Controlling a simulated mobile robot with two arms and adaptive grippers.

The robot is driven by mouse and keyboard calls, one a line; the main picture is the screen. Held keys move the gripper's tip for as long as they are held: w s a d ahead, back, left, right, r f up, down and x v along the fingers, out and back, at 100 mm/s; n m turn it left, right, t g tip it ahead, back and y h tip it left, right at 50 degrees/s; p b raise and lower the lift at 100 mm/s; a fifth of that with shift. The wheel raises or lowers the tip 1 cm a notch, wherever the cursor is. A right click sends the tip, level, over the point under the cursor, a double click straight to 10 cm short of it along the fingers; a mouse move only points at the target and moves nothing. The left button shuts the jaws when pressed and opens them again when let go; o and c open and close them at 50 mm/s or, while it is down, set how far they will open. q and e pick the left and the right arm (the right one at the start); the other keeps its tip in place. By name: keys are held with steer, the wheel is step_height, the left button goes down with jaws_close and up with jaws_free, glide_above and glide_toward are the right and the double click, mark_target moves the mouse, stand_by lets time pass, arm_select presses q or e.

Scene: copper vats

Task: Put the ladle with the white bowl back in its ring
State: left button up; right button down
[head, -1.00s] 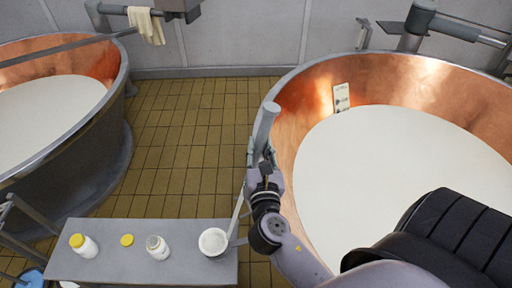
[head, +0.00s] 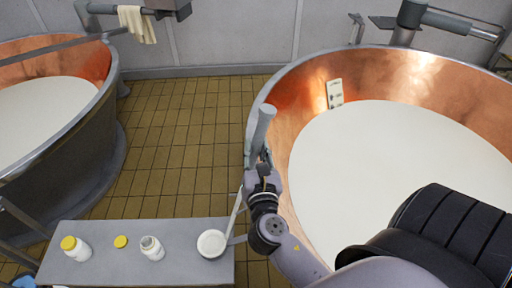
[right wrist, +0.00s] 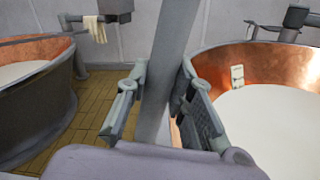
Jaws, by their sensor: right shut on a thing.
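The ladle's white bowl (head: 211,244) shows at the right end of the grey bench, opening upward. Its long grey handle (head: 263,130) rises from there, leaning to the right, to a thick end. My right gripper (head: 257,168) is shut on this handle, well above the bowl. In the right wrist view the handle (right wrist: 170,60) passes between the two fingers (right wrist: 158,105). A grey bracket (head: 238,240) shows just right of the bowl, at the bench end. I cannot tell whether the bowl sits in a ring, rests on the bench or hangs over it. My left gripper is not in view.
Copper vats of white liquid stand left (head: 92,110) and right (head: 290,100). Tiled floor (head: 175,150) lies between them.

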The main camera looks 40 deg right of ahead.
steer(key=shift+r, duration=0.1)
stand_by(0.5)
steer(key=c, duration=1.3)
jaws_free()
steer(key=shift+c, duration=0.2)
steer(key=v, duration=1.2)
